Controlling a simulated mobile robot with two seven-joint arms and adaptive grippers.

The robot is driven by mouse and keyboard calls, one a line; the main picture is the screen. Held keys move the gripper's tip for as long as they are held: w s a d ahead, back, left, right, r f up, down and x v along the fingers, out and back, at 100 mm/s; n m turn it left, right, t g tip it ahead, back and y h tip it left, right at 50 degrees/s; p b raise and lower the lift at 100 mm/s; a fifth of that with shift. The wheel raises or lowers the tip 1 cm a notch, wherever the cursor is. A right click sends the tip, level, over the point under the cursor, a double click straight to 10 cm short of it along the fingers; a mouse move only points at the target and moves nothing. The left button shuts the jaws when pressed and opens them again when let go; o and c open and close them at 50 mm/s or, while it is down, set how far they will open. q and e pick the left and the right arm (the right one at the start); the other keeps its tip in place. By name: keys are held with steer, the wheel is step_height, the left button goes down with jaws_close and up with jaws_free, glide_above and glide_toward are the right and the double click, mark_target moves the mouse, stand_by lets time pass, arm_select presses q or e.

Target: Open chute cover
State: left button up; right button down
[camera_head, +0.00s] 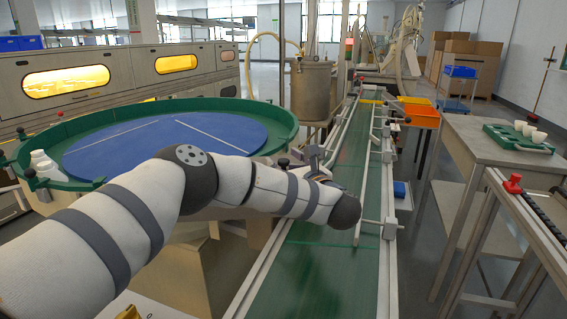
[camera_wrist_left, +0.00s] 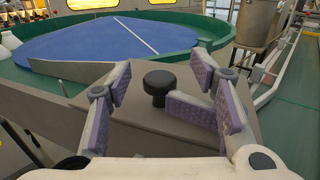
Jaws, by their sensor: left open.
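The chute cover (camera_wrist_left: 152,122) is a grey-brown plate in the left wrist view, with a round black knob (camera_wrist_left: 159,83) standing on it. My left gripper (camera_wrist_left: 161,92) is open, with its purple-padded fingers on both sides of the knob. The knob sits between the fingers, and I see a gap on the left side; whether the right finger touches it I cannot tell. In the head view my left arm hides most of the cover, and a small dark knob (camera_head: 283,162) shows just behind the arm.
A round table with a blue top (camera_head: 150,145) and green rim stands behind the arm. A green conveyor (camera_head: 335,270) runs along the right of it, with metal guide rails. A grey bench (camera_head: 480,140) with a green tray (camera_head: 517,138) stands at the right. A metal tank (camera_head: 313,90) is behind.

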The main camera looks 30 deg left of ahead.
arm_select(q)
steer(key=shift+w+a, duration=0.15)
steer(key=shift+a, duration=0.25)
steer(key=shift+f, duration=0.1)
steer(key=c, duration=0.8)
jaws_close()
